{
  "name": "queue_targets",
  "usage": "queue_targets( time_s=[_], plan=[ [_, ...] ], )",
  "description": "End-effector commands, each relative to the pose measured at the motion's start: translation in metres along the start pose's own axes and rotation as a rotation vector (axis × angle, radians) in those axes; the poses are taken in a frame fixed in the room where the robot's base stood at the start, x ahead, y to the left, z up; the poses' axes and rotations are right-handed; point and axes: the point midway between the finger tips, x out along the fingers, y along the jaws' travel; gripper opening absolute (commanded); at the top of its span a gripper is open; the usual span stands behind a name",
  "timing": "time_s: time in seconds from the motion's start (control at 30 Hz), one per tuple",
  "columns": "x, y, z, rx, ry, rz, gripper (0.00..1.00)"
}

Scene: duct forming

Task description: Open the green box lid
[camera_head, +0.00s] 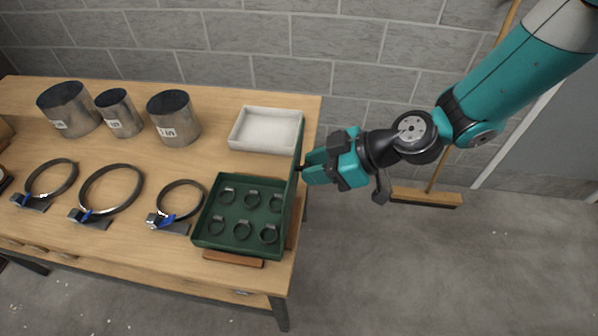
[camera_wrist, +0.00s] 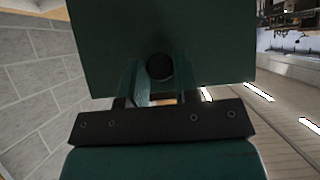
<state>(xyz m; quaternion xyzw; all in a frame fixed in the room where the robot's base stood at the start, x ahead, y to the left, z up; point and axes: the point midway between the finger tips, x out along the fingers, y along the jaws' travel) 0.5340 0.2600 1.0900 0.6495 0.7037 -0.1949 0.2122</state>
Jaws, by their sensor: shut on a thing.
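The green box (camera_head: 243,243) sits near the right end of the wooden table, with several dark rings inside it. Its lid (camera_head: 295,180) stands up at the box's right side, seen nearly edge-on, so the inside of the box is in view. In the wrist view the lid (camera_wrist: 190,35) is a broad dark green panel with a round black knob (camera_wrist: 160,67). My gripper (camera_head: 302,168) reaches in from the right and is at the lid's outer face. In the wrist view the fingers (camera_wrist: 158,82) are shut on the knob.
A white tray (camera_head: 267,147) lies behind the box. Three metal duct pieces (camera_head: 174,118) stand at the back left, and several ring clamps (camera_head: 181,200) lie left of the box. A broom (camera_head: 425,197) leans at the wall.

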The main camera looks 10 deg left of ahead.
Motion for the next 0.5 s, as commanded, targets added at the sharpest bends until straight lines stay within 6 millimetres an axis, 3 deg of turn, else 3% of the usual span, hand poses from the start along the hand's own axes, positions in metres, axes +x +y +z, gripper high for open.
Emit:
queue_targets(
  time_s=[0.37,0.4,0.5],
  plan=[
    [-0.0057,0.0026,0.0029,0.013,-0.020,0.012,0.00],
    [-0.0056,0.0026,0.0029,0.012,-0.021,0.012,0.36],
    [-0.0054,0.0026,0.0027,0.012,-0.020,0.012,0.54]
  ],
)
